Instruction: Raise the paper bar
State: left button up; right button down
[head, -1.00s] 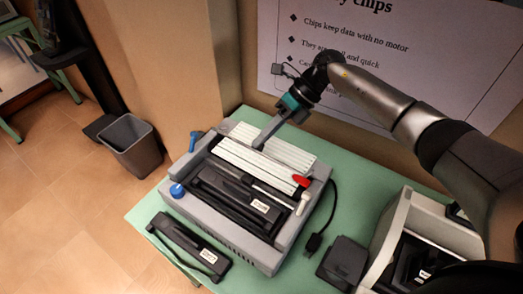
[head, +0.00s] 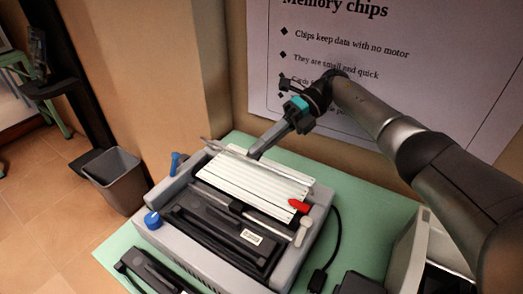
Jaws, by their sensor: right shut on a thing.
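The grey printer-like machine (head: 297,238) sits on the green table with a ribbed white panel (head: 245,185) on its top. A slim grey paper bar (head: 289,180) runs along the back edge of that panel, tilted up, its left end standing clear of the panel. My right gripper (head: 254,153) reaches down from the upper right and is shut on the bar near its middle. The fingertips are small, and the exact grip is partly hidden. My left gripper is not in view.
Blue knobs (head: 152,220), a red lever (head: 299,206) and a pale lever (head: 304,230) stand on the machine's sides. A black part (head: 145,268) lies in front. A pale box (head: 408,255) stands at right. A poster wall (head: 420,60) is close behind.

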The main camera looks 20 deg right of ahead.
jog(key=c, duration=1.1)
grip_release()
jog(key=shift+c, duration=0.2)
jog(key=shift+o, duration=0.9)
jog(key=shift+r, duration=0.2)
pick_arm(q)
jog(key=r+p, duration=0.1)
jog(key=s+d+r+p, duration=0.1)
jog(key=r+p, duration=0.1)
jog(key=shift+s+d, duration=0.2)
pick_arm(e)
notch_tip(320, 180, up, 20)
jog(key=shift+f, duration=0.15)
